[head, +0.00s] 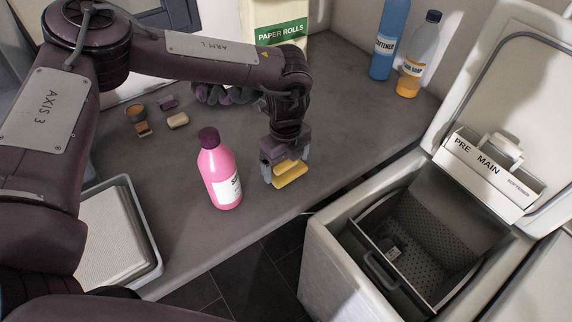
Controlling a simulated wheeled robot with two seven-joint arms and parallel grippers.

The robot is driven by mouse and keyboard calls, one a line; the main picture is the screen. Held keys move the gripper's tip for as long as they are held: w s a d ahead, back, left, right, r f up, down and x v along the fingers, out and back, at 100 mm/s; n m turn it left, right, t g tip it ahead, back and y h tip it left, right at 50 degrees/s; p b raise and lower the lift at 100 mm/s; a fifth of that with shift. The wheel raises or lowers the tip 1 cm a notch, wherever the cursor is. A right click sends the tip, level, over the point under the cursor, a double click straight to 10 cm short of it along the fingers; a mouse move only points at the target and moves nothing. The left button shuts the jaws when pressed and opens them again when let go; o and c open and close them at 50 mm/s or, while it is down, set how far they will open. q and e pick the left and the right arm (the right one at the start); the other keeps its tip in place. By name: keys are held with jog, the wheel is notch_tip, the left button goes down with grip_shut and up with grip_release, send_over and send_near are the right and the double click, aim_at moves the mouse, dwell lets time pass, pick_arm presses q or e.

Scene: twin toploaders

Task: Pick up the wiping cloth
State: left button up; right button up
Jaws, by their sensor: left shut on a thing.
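The wiping cloth (291,176) looks like a small yellow folded piece near the front edge of the grey counter. My left gripper (284,168) reaches down over it from above and is shut on it, with the fingers on either side. Most of the cloth's upper side is hidden by the gripper. I cannot tell whether the cloth still touches the counter. My right gripper is not in view.
A pink bottle (220,172) stands close left of the gripper. Small blocks (178,120) lie behind it. A paper rolls box (276,22), a blue softener bottle (391,38) and another bottle (417,57) stand at the back. An open toploader (335,262) is right; a tray (150,240) left.

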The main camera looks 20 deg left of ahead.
pick_arm(q)
notch_tip(320, 180, up, 12)
jog(key=b, duration=0.3)
notch_tip(320, 180, up, 8)
jog(key=p, duration=0.2)
send_over(286, 162)
